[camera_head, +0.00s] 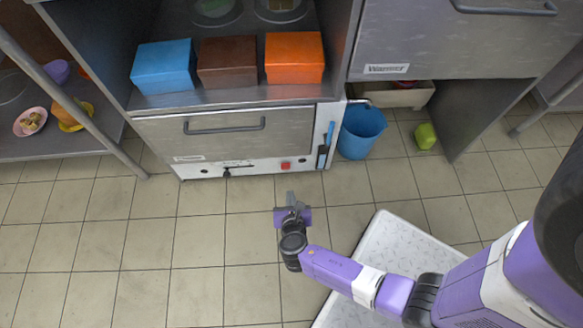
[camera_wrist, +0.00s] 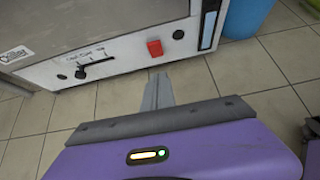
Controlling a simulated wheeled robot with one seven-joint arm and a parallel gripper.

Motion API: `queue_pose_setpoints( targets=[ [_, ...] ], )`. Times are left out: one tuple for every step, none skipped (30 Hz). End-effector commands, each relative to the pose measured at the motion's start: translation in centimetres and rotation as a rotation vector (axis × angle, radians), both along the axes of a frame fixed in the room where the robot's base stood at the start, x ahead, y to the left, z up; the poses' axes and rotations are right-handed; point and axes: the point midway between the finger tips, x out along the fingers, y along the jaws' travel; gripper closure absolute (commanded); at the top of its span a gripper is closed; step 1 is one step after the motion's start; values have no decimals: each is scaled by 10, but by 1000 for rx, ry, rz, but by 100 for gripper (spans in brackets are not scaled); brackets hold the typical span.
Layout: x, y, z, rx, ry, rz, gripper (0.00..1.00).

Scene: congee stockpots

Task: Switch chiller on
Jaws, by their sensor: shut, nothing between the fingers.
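The chiller (camera_head: 290,132) is a grey drawer-fronted unit under a metal counter, with a "Chiller" label in the wrist view. Its white lower panel (camera_wrist: 120,62) carries a red switch (camera_head: 286,165), which also shows in the wrist view (camera_wrist: 154,48). I cannot tell the switch's position. A black lever (camera_wrist: 95,68) and round black knobs sit on the same panel. My gripper (camera_head: 290,196) is shut and empty, in front of the panel and apart from it. In the wrist view the fingertips (camera_wrist: 158,80) point toward the panel, just below the red switch.
Blue, brown and orange boxes (camera_head: 295,58) stand on the counter above. A blue bucket (camera_head: 361,131) stands right of the chiller, near a green object (camera_head: 426,136) on the floor. A unit labelled "Warmer" (camera_head: 440,40) is at right. Tiled floor (camera_head: 150,250) is clear at left.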

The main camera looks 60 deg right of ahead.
Motion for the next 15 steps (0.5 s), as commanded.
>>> queue_pose_setpoints(
  targets=[
    [0,0,0,-5,6,4,100],
    [0,0,0,-6,9,7,100],
    [0,0,0,-7,10,9,100],
    [0,0,0,-7,11,9,100],
    [0,0,0,-7,10,9,100],
    [0,0,0,-6,10,9,100],
    [0,0,0,-6,9,9,100],
    [0,0,0,-6,9,9,100],
    [0,0,0,-5,9,8,100],
    [0,0,0,-5,9,8,100],
    [0,0,-1,-5,8,8,100],
    [1,-1,-2,-4,9,8,100],
    [1,-1,-3,-5,8,8,100],
    [2,-3,-4,-5,8,6,100],
    [3,-5,-7,-4,8,6,100]
  ],
)
